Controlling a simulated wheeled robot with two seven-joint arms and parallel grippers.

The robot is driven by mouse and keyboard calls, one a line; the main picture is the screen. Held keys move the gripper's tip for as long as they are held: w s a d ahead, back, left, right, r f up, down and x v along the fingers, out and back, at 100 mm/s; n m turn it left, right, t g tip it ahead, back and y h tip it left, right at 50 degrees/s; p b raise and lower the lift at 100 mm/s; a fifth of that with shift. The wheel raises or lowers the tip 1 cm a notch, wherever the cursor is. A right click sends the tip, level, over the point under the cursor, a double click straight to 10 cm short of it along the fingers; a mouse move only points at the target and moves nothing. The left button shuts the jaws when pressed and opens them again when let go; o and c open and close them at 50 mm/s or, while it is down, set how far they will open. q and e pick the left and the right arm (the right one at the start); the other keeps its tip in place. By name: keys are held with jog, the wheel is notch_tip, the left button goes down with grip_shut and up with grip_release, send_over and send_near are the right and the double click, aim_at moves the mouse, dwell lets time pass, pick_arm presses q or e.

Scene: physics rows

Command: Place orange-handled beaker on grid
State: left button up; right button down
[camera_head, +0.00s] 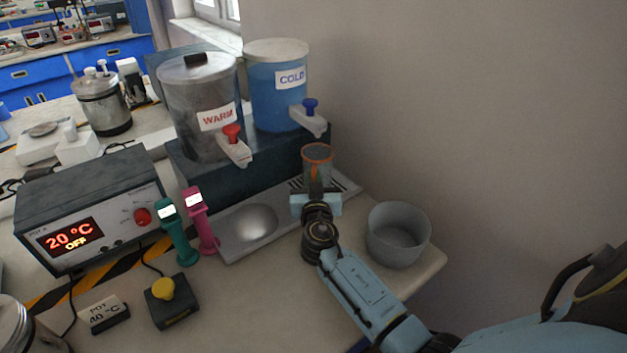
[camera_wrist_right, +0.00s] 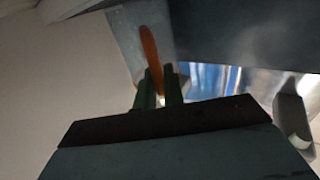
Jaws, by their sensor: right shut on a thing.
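The orange-handled beaker (camera_head: 317,153) is a greyish cup with an orange rim and handle. The grid (camera_head: 297,184) is a dark slotted patch in the tray, partly hidden by my gripper. I cannot tell whether the beaker's base touches it. My left gripper is not in view.
The WARM tank (camera_head: 195,120) and COLD tank (camera_head: 275,100) stand behind, with taps sticking out. A grey bowl (camera_head: 398,235) sits right of my arm, near the table edge. Pink (camera_head: 201,220) and green (camera_head: 179,235) handheld devices stand left of the tray (camera_head: 228,246). A wall closes off the right.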

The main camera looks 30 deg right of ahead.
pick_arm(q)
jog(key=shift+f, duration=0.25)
pick_arm(e)
jog(key=shift+f, duration=0.15)
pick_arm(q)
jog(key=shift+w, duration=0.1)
pick_arm(e)
jog(key=c, duration=1.5)
grip_release()
